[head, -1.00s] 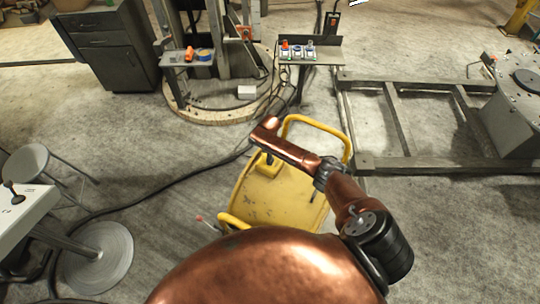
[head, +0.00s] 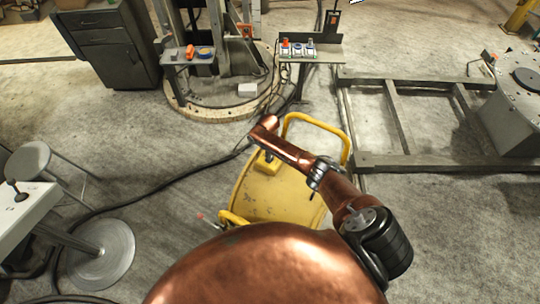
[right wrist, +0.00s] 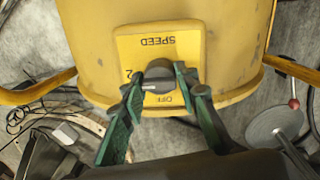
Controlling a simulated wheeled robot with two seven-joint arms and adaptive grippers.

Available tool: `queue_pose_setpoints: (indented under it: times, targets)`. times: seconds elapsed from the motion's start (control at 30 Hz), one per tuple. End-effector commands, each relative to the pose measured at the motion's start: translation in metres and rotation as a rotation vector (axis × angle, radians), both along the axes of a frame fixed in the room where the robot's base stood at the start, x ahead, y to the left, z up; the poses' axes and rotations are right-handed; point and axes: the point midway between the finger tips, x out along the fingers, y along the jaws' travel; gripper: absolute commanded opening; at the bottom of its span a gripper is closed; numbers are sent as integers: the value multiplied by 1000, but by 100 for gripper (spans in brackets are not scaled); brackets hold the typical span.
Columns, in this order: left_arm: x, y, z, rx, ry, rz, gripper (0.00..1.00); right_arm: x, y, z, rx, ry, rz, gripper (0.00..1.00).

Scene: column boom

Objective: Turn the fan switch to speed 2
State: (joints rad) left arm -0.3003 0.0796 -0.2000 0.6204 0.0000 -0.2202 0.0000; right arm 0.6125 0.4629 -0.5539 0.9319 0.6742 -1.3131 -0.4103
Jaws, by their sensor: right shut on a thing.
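The yellow fan (head: 275,195) stands on the floor in the middle of the head view. In the right wrist view its raised switch panel (right wrist: 130,50) shows SPEED, a 2 on the left and OFF at the bottom, all upside down. The dark grey switch knob (right wrist: 158,73) sits on this panel. My right gripper (right wrist: 160,82) is shut on the knob, with a green-padded finger on each side. Which mark the knob points to I cannot tell. In the head view my right arm hides most of this gripper. My left gripper is not in view.
Yellow tube handles (head: 318,122) stick out from the fan. A black cable (head: 150,190) crosses the floor. A round stool (head: 30,158) and a white control desk (head: 22,212) stand at left. A metal frame (head: 430,163) lies at right.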

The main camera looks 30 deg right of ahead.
Motion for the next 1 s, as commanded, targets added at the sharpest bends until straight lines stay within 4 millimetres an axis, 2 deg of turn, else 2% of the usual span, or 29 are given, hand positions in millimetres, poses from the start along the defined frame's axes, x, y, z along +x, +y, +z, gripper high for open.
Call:
queue_pose_setpoints:
  times: [0.03,0.07,0.27,0.67,0.87,1.0]
  targets:
    - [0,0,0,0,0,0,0,0,1,-1,2,1,0,4]
    - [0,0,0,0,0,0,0,0,1,-1,2,1,0,30]
    - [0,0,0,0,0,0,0,0,1,0,1,0,1,44]
    - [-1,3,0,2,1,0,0,0,0,6,1,0,0,45]
    - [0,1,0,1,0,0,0,0,1,35,1,-4,3,45]
    - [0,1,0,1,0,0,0,-1,3,66,1,-4,3,45]
